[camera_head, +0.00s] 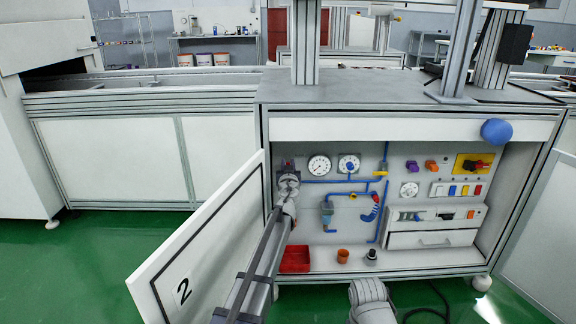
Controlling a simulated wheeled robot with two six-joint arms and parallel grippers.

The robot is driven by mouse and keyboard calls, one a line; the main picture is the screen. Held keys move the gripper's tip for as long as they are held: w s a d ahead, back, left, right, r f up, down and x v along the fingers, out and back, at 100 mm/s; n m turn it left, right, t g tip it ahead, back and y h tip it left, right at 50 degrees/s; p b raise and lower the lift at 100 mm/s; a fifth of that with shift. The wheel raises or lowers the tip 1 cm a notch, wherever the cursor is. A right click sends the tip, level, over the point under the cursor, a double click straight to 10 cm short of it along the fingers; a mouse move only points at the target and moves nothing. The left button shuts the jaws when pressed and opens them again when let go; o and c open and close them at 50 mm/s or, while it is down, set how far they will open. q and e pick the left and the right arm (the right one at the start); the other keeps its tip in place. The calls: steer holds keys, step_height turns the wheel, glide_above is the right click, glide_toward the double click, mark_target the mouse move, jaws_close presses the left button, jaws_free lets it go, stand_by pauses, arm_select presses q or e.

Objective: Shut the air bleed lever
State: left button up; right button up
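My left arm reaches up into the open cabinet, and my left gripper (287,166) is at the left end of the back panel, left of the round gauges. A small dark and reddish fitting shows at its tip, too small to make out. I cannot tell whether the fingers are open or shut, or whether they touch anything. I cannot pick out the air bleed lever for certain; the gripper may hide it. A yellow valve piece (380,173) sits on the blue tubing (345,181) to the right.
The open door (205,245) marked 2 stands left of my arm. On the cabinet floor are a red tray (295,260), an orange cup (342,256) and a small dark-topped item (371,257). Pressure gauges (319,166), switches and a drawer (433,239) line the panel.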

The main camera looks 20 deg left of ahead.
arm_select(q)
jaws_close()
steer(key=shift+d+m, duration=0.1)
steer(key=shift+m, duration=0.2)
steer(key=d+m, duration=0.1)
steer(key=m, duration=0.1)
steer(key=d+f+m+b, duration=0.1)
steer(key=m, duration=0.5)
steer(key=shift+w+d+f, duration=0.2)
steer(key=shift+w+d, duration=0.2)
steer(key=m+b, duration=0.1)
steer(key=m, duration=0.1)
steer(key=d+f+m, duration=0.1)
steer(key=m, duration=0.1)
steer(key=shift+w+f+m+b, duration=0.2)
steer(key=shift+m+b, duration=0.1)
steer(key=shift+b, duration=0.1)
steer(key=shift+d+f+m+b, duration=0.1)
steer(key=shift+f+m+b, duration=0.3)
steer(key=shift+m, duration=0.75)
steer(key=shift+f+m+b, duration=0.35)
steer(key=shift+m, duration=0.8)
